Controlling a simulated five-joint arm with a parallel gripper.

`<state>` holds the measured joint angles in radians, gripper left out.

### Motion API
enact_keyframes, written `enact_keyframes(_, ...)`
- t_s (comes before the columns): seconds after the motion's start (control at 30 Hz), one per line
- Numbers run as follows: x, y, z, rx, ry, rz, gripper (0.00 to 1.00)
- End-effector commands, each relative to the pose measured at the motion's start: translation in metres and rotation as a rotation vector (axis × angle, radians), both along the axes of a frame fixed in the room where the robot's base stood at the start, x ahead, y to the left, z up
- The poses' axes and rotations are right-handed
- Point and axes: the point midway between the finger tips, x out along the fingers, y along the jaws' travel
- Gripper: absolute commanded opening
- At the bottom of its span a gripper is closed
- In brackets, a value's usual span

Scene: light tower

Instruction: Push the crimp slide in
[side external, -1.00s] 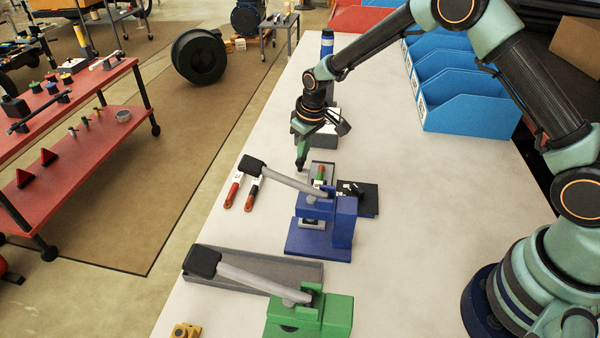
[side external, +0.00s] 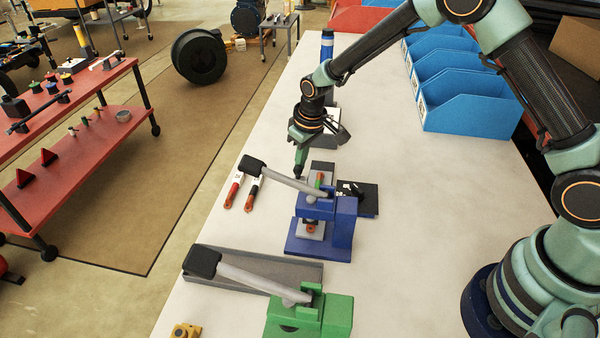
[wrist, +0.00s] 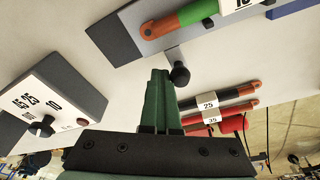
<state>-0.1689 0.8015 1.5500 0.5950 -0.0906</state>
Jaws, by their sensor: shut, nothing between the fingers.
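The blue crimp press (side external: 343,228) stands on the bench with its grey lever (side external: 290,180) and black grip reaching left. The grey slide (side external: 323,167) lies at the press's far side and carries a green and orange piece (side external: 320,180). An orange end shows at the press's near side. In the wrist view the slide (wrist: 115,40) has a black knob (wrist: 180,75) on a short stem. My gripper (side external: 299,176) is shut and empty, low beside the slide. In the wrist view its fingertips (wrist: 160,75) are close beside the knob; contact is unclear.
Red and black handled pieces (side external: 233,190) with number tags lie left of the press. A box with numbers and a knob (wrist: 60,90) is at the wrist view's left. A green press (side external: 310,315) stands nearer, and blue bins (side external: 465,100) stand at the back right.

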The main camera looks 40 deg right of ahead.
Motion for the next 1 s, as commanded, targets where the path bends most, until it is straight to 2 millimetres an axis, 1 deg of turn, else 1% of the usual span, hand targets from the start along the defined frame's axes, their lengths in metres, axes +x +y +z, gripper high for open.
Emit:
enact_keyframes(0.77, -0.018, 0.018, 0.000, 0.007, 0.002, 0.003, 0.00)
enact_keyframes(1.0, -0.018, 0.018, 0.000, 0.007, 0.003, 0.003, 0.00)
